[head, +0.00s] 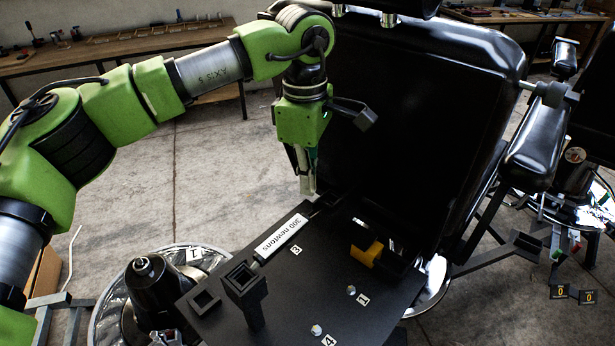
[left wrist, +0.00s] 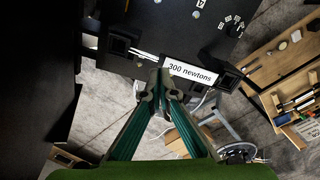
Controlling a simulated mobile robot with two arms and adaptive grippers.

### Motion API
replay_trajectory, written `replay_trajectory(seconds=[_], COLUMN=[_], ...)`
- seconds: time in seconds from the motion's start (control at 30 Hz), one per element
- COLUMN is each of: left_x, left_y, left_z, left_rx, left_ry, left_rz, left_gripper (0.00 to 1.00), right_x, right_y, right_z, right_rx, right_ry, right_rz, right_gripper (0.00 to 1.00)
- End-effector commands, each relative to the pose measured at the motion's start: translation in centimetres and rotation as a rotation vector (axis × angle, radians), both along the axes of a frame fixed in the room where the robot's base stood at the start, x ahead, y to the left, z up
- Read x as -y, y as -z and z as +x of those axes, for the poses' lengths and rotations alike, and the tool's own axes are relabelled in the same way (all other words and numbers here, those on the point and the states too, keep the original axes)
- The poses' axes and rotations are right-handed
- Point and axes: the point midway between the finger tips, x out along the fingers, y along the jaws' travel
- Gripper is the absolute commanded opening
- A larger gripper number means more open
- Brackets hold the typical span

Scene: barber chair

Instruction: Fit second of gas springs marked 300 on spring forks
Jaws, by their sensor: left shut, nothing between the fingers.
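A gas spring with a white label reading "300 newtons" (head: 282,236) lies along the left edge of the black chair plate (head: 300,305). In the left wrist view the label (left wrist: 190,72) and a thin bright rod on its left show. In the head view the spring's near end meets a black square fork (head: 245,282); its far end is near the backrest base, and how it seats there is unclear. My left gripper (head: 308,192) points down above that far end, shut and empty. In the left wrist view its fingertips (left wrist: 160,78) are together beside the label. My right gripper is out of view.
The tall black backrest (head: 410,130) stands close to my left gripper. A yellow piece (head: 367,253) and numbered bolts are on the plate. A black cylinder (head: 152,290) stands on a round metal base at left. A workbench (head: 120,48) is behind, with open floor before it.

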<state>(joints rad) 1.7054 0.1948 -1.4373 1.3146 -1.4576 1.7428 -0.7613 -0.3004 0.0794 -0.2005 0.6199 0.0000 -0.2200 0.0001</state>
Motion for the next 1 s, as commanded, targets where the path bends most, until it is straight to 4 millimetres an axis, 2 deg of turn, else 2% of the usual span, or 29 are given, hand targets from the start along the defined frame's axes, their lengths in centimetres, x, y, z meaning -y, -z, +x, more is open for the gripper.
replay_trajectory(seconds=[0.27, 0.63, 1.0], left_x=[-0.5, -0.4, -0.4], left_y=[1.3, 5.4, 5.8], left_z=[0.4, 0.4, 0.4], left_rx=[0.017, 0.015, 0.016], left_ry=[-0.002, -0.003, -0.003], left_rz=[0.027, 0.025, 0.024], left_gripper=[0.00, 0.00, 0.00], right_x=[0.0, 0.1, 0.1], right_y=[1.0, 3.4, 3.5], right_z=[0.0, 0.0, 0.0], right_rx=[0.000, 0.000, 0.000], right_ry=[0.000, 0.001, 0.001], right_rz=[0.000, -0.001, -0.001], right_gripper=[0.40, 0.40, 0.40])
